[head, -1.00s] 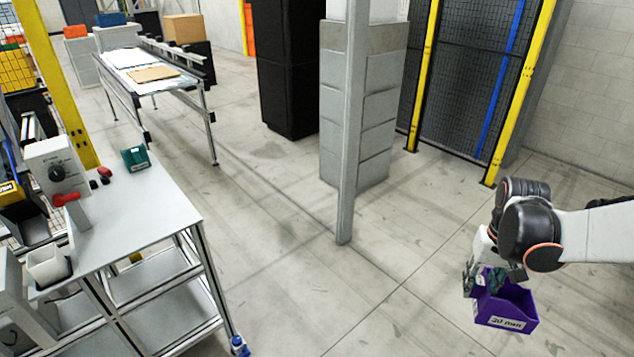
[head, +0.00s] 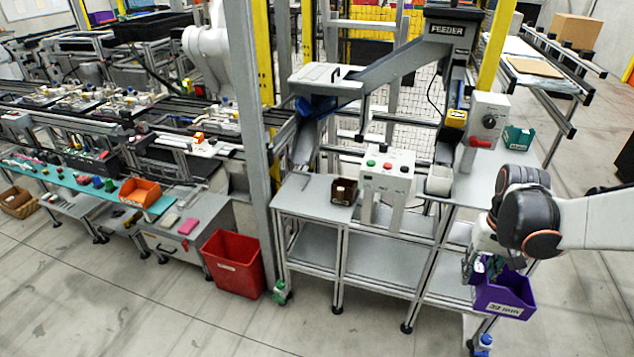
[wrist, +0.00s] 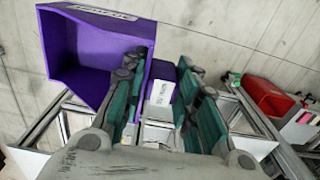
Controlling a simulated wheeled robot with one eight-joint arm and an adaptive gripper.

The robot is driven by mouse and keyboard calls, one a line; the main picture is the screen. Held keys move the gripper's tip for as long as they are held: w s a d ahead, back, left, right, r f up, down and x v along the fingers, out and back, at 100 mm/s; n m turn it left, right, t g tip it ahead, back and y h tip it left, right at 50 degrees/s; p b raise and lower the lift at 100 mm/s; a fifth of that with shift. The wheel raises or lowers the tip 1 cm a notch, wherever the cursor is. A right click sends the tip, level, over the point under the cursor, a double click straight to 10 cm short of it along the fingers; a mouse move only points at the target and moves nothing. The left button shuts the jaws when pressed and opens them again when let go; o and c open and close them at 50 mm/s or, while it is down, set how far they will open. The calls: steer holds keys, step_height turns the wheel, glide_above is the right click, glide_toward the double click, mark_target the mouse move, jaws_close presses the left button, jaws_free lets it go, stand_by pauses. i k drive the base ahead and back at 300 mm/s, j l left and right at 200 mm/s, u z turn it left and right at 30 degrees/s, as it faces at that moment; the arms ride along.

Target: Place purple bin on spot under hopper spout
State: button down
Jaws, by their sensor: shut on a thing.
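The purple bin (head: 506,296) with a white label hangs in the air at the lower right of the head view. My gripper (head: 484,268) is shut on one of its walls. In the wrist view the bin (wrist: 85,50) fills the upper left, its open side facing the camera, with a wall between the green finger pads of my gripper (wrist: 158,85). The feeder (head: 447,32) has a chute sloping down left over a grey workbench (head: 310,200). I cannot tell which part is the hopper spout; the marked spot does not show clearly.
A red bin (head: 233,264) and a grey post (head: 250,110) stand left. Floor in front is clear.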

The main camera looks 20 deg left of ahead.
mark_target(295, 184)
steer(key=i+j+u, duration=0.3)
steer(key=j, duration=0.45)
steer(key=i+j+u, duration=0.25)
steer(key=i+j, duration=0.2)
steer(key=j, duration=0.2)
steer(key=i+j+u, duration=0.3)
steer(key=i+j, duration=0.15)
steer(key=j, duration=0.15)
